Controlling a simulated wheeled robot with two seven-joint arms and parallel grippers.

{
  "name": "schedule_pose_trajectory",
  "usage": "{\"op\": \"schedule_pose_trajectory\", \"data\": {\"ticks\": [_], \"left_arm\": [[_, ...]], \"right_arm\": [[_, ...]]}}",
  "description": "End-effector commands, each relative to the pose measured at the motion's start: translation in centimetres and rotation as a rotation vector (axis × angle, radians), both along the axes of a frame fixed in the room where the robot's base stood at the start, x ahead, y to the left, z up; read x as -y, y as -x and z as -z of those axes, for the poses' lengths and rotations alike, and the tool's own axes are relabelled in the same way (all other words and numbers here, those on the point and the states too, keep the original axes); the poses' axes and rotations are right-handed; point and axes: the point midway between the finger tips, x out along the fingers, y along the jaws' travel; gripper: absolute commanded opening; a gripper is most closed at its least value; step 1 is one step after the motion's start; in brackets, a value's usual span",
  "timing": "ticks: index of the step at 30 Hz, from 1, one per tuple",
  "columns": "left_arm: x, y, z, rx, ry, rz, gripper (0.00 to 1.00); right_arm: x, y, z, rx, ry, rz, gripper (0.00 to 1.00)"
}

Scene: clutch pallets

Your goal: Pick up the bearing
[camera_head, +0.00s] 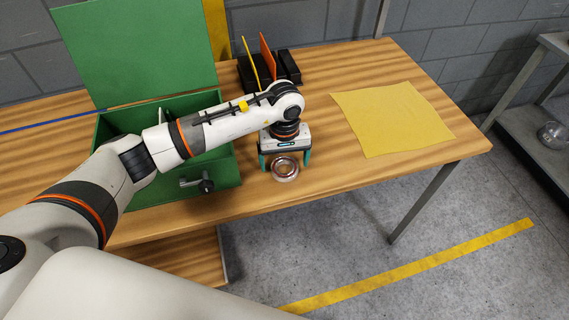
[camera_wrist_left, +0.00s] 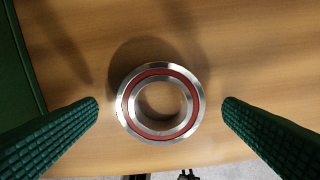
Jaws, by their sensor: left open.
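The bearing (camera_head: 285,168) is a silver metal ring with a red inner band, lying flat on the wooden table near its front edge. In the left wrist view the bearing (camera_wrist_left: 160,102) is whole and sits between the two green ribbed fingers, with a gap on each side. My left gripper (camera_head: 285,160) is open and empty, pointing down over the bearing. In the left wrist view the gripper's fingertips (camera_wrist_left: 161,108) stand on either side of the ring without touching it. My right gripper is in neither view.
A green metal box (camera_head: 222,172) with its lid raised stands left of the gripper. A black holder (camera_head: 289,66) with upright orange and yellow pieces is at the back. A yellow cloth (camera_head: 392,118) lies on the right. Bare wooden table (camera_head: 330,165) lies between the bearing and cloth.

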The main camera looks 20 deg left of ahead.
Motion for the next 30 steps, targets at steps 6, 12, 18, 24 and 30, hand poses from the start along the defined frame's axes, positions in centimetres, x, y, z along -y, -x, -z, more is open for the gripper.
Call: {"op": "schedule_pose_trajectory", "data": {"ticks": [6,12,18,24,30], "left_arm": [[0.02,-0.01,1.39,0.002,0.000,0.000,0.90],[0.03,-0.01,1.40,0.002,0.000,0.000,0.84],[0.03,-0.01,1.37,0.001,0.000,0.000,0.51],[0.03,-0.05,1.29,0.003,0.001,0.000,0.33],[0.04,-0.10,0.90,0.004,0.001,0.000,0.33]], "right_arm": [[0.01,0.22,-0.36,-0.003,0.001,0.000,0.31],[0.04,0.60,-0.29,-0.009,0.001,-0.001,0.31],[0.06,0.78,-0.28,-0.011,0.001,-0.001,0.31],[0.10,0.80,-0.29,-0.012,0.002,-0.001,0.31],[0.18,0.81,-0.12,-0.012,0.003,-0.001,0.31]]}}
